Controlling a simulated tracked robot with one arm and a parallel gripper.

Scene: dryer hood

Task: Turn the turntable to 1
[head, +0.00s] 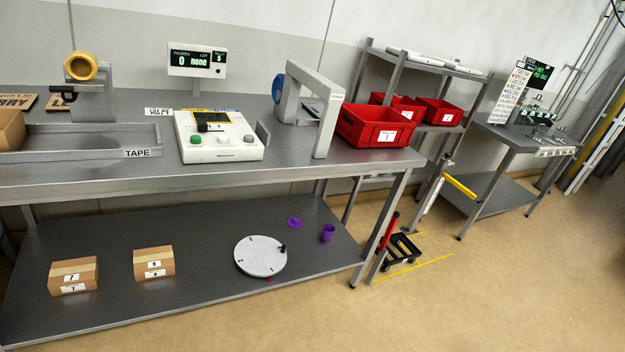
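The turntable (261,257) is a light grey round disc lying on the lower shelf of the long grey bench. It has a black knob (283,248) near its right edge and several small dark marks around the top. A small red mark (269,279) shows at its front edge. Any numbers on it are too small to read. My gripper is not in view, so I cannot see whether it is open or shut.
Two cardboard boxes (73,276) (154,263) sit left of the turntable. A purple cup (328,233) and a purple piece (294,223) lie behind and right. The bench top (330,166) overhangs the shelf (200,295). A bench leg (381,227) stands right. Floor in front is clear.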

